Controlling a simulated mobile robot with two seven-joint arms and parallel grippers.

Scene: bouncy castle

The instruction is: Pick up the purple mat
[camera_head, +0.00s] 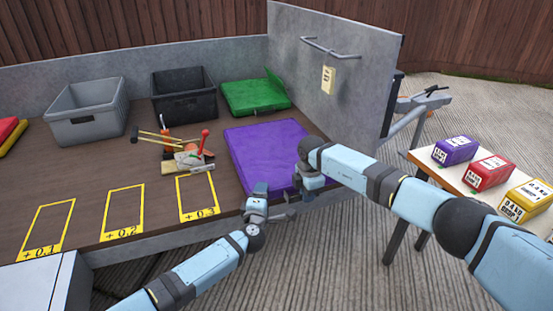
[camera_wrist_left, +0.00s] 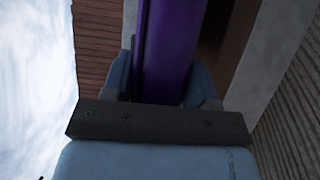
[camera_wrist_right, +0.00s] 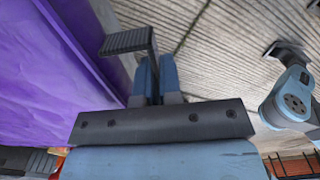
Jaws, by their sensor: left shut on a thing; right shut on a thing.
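The purple mat (camera_head: 268,148) lies flat on the brown table top near its front right corner. My left gripper (camera_head: 258,190) is at the mat's front edge, and the left wrist view shows its fingers shut around the purple edge (camera_wrist_left: 166,50). My right gripper (camera_head: 308,180) is at the mat's right front corner. In the right wrist view its fingers (camera_wrist_right: 154,80) are closed on a dark ribbed strap (camera_wrist_right: 128,42) that reaches toward the purple mat (camera_wrist_right: 40,80). Part of the mat's front right corner is hidden behind my grippers.
A grey crate (camera_head: 88,110), a black crate (camera_head: 184,96) and a green mat (camera_head: 256,97) stand at the back. Tools (camera_head: 188,158) lie left of the mat. A grey panel (camera_head: 335,80) rises at the right. Coloured boxes (camera_head: 488,172) stand on a side table.

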